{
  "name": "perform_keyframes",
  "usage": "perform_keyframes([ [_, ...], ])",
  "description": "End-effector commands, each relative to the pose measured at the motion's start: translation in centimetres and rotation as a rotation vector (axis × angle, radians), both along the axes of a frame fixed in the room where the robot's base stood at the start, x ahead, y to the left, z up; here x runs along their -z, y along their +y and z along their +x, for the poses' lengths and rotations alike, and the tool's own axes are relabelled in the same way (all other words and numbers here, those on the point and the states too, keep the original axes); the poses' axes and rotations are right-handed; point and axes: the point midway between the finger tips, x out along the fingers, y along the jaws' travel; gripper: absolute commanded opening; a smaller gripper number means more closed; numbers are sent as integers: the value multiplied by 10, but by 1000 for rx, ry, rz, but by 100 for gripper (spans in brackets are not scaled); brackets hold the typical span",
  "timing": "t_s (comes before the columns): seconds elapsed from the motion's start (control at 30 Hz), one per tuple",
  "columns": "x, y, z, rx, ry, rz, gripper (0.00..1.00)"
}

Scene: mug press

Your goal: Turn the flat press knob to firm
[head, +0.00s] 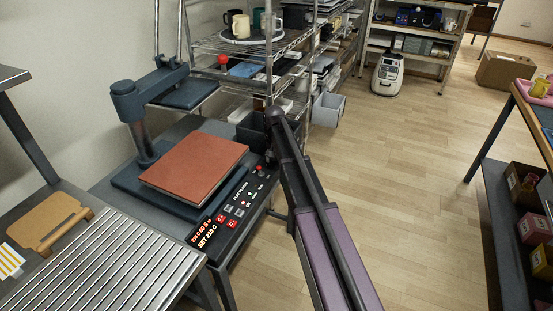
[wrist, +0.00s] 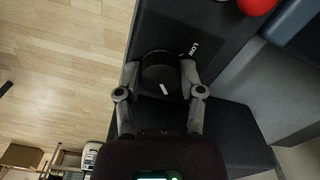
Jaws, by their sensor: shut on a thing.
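The flat press (head: 130,105) stands at left in the head view, with a red-brown pad (head: 195,165) on its bed. Its control panel (head: 232,212) faces me with lit red digits and small buttons. In the wrist view the round black knob (wrist: 160,78) sits on the dark panel top, a short white mark on its face. The word LOW (wrist: 194,47) is printed beside it; no other setting word is readable there. My gripper (wrist: 159,70) has its fingers on either side of the knob, closed on it. In the head view my arm hides the knob.
A red round cap (wrist: 257,5) is close to the knob in the wrist view. A wire shelf (head: 235,45) with mugs stands behind the press. A ribbed metal top (head: 90,265) is at front left. The wooden floor (head: 400,170) to the right is clear.

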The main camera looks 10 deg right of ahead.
Motion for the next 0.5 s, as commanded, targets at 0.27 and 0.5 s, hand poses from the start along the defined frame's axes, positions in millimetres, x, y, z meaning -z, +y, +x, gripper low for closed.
perform_keyframes([
  [0.27,0,0,5,1,-9,1,3],
  [0.5,0,-1,3,1,-7,-1,85],
])
